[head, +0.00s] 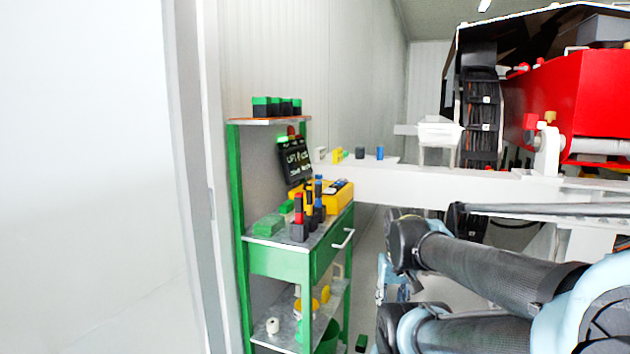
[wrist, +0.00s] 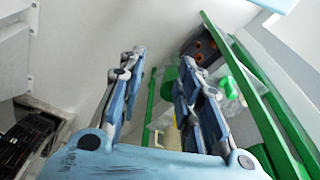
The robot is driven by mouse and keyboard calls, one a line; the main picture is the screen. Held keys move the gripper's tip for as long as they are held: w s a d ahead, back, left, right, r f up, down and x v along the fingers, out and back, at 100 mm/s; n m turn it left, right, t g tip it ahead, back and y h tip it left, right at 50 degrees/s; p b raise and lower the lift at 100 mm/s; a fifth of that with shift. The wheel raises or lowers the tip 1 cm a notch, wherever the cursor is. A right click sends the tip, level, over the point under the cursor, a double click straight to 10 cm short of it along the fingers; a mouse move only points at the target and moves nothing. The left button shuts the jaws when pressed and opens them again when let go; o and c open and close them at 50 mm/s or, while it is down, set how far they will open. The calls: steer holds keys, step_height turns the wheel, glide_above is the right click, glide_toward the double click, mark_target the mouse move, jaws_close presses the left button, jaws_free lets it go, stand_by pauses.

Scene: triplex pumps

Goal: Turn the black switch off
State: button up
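A black panel (head: 297,158) with white lettering and a lit green strip stands at the back of the green shelf unit in the head view. A small red part shows at its top. I cannot tell whether this panel holds the black switch, and no switch lever can be made out. My gripper (wrist: 160,62) is open in the wrist view, its two blue-grey fingers apart with nothing held between them. The shelf unit (wrist: 262,105) shows beyond and to the right of the fingers. In the head view the gripper is mostly hidden behind my arm.
The green shelf unit (head: 280,262) carries tools, a yellow case (head: 340,197) and a green box (head: 269,225). Black-and-green blocks (head: 277,106) sit on its top. A white ledge (head: 400,184) and red machinery (head: 575,105) are to the right. A pale wall edge is at left.

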steer(key=shift+w+d, duration=0.3)
steer(key=shift+d, duration=0.05)
steer(key=w+a+r+n+t, duration=0.1)
steer(key=w+a+r+t, duration=0.1)
steer(key=w+r, duration=0.75)
steer(key=w+a+r+n+t, duration=0.1)
steer(key=w+a+r+t, duration=0.1)
steer(key=w+r, duration=0.8)
steer(key=w+a+r+n+g+y, duration=0.1)
steer(key=w+a+r+n, duration=0.3)
steer(key=w+a, duration=0.5)
steer(key=w+a+r+n+g+y, duration=0.2)
steer(key=w+a+r, duration=0.4)
steer(key=w+a, duration=0.35)
steer(key=shift+w+d+x, duration=0.1)
steer(key=shift+d+x, duration=0.05)
steer(key=shift+x, duration=1.55)
steer(key=shift+w+d+x, duration=0.1)
steer(key=shift+d+x, duration=0.05)
steer(key=shift+x, duration=1.55)
jaws_close()
